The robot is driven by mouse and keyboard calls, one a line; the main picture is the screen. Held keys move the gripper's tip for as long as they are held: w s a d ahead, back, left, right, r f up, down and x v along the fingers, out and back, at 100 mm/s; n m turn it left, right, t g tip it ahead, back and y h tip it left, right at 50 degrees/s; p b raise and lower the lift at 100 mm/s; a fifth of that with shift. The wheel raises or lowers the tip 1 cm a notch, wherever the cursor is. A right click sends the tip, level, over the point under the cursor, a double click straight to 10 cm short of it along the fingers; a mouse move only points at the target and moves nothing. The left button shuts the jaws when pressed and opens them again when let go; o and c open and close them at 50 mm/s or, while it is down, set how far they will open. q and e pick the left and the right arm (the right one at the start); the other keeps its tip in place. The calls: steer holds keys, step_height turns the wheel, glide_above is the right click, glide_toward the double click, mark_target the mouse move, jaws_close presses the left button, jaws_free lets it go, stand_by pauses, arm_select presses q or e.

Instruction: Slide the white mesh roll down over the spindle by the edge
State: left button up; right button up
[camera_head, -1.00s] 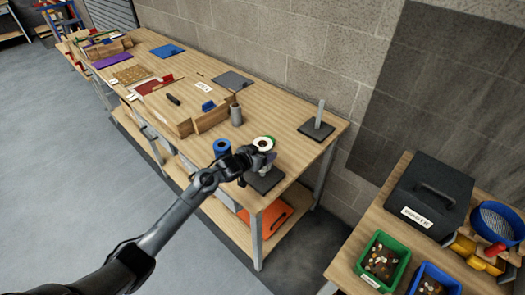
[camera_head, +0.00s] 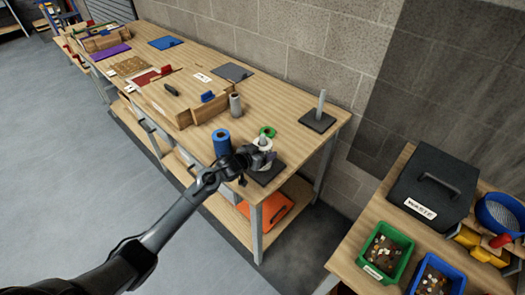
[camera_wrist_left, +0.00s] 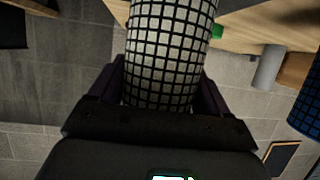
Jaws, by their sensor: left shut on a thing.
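The white mesh roll (camera_head: 262,145) is held in my left gripper (camera_head: 260,158) near the front right corner of the long bench. In the left wrist view the roll (camera_wrist_left: 170,50) is white with a black grid, between the dark jaws. A grey spindle tip (camera_head: 263,138) appears to stick up from the roll's hole, so the roll seems to be around the spindle. The spindle's black base plate (camera_head: 267,175) lies below, partly hidden by my gripper. I cannot tell whether the roll's bottom touches the plate. My right gripper is not in view.
A blue roll (camera_head: 221,142) stands just left of my gripper; a green ring (camera_head: 267,131) lies behind it. A grey cylinder (camera_head: 235,105) and a second spindle (camera_head: 321,103) on a black plate (camera_head: 318,122) stand farther back. Bare bench lies between them.

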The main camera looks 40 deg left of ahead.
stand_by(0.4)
arm_select(q)
steer(key=o, duration=1.2)
steer(key=shift+f, duration=0.15)
steer(key=p+v, duration=0.1)
steer(key=v, duration=1)
steer(key=shift+w, duration=0.1)
